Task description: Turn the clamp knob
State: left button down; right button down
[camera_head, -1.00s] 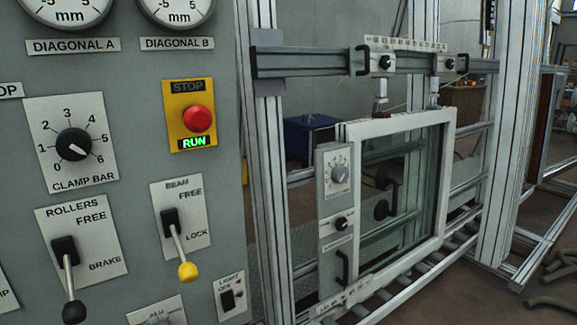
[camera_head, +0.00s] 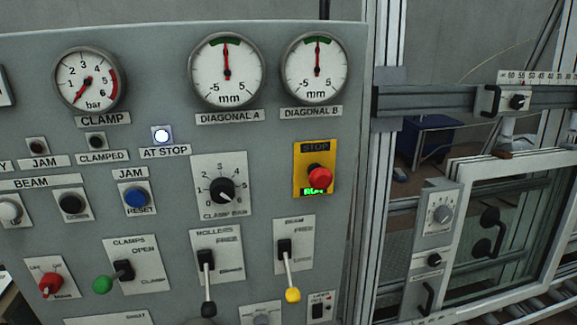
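The clamp bar knob (camera_head: 222,190) is black and round on a white plate (camera_head: 211,212) labelled CLAMP BAR, with a numbered scale up to 6. Its white mark points to the lower right, towards the 6 end. The CLAMP gauge (camera_head: 90,78) at the upper left has a red needle pointing to the lower left, at the low end. A CLAMPS lever (camera_head: 123,270) with a green ball, between OPEN and CLAMP labels, leans to the lower left. Neither of my grippers is in view.
A red stop button (camera_head: 320,175) with a lit RUN sign sits right of the knob. The ROLLERS lever (camera_head: 206,262) and yellow-tipped BEAM lever (camera_head: 285,250) stick out below. The AT STOP lamp (camera_head: 162,134) is lit. A white window frame (camera_head: 464,180) stands at right.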

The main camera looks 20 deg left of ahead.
aim_at(222, 189)
jog(key=j+u, duration=0.1)
jog(key=u, duration=1.4)
